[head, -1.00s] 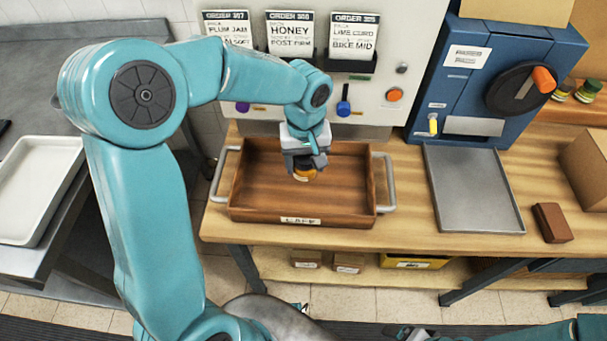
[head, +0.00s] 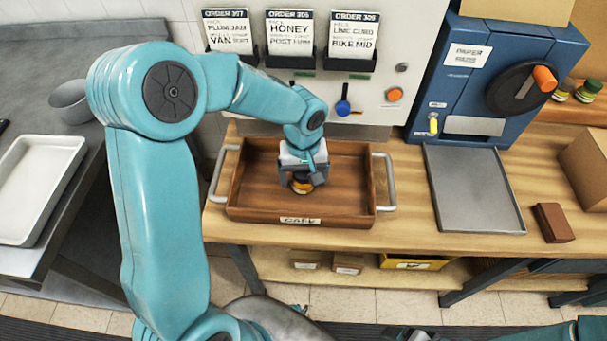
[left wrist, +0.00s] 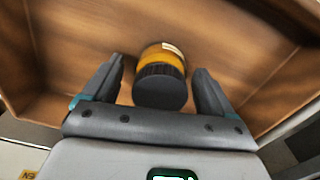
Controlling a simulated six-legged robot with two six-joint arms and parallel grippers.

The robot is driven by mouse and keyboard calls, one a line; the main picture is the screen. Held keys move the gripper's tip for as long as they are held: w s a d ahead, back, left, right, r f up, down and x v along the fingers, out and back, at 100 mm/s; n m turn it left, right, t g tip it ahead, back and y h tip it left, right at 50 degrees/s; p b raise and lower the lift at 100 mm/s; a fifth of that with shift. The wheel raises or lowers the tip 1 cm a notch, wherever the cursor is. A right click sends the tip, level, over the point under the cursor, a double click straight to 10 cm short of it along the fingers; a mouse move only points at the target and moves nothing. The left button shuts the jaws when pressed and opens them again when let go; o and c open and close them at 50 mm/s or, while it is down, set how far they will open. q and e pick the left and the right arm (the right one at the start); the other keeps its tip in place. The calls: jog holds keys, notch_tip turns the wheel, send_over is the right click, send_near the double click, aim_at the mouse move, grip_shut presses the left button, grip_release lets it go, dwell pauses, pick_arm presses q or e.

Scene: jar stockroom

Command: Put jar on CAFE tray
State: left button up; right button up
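The jar (head: 301,187) has amber contents and a dark lid. It is inside the brown wooden CAFE tray (head: 245,215), near the middle, and looks upright on the tray floor. The left wrist view shows the jar (left wrist: 160,80) lid toward the camera. My left gripper (head: 303,181) is over the jar from above. Its fingers (left wrist: 158,90) stand on either side of the jar, with a visible gap on both sides. The jar's base is partly hidden. Part of my right arm shows at the bottom right edge of the head view; its fingers cannot be made out.
The tray has raised walls and metal handles (head: 386,182). A grey metal tray (head: 475,190) and a brown block (head: 552,222) lie to its right, by a blue machine (head: 480,70). Order cards (head: 290,32) hang behind. A white tray (head: 35,185) sits on the left counter.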

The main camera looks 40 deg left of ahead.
pick_arm(q)
jog(key=shift+s, duration=0.1)
notch_tip(320, 180, up, 12)
jog(key=p, duration=0.1)
jog(key=shift+r, duration=0.2)
dwell(0.7)
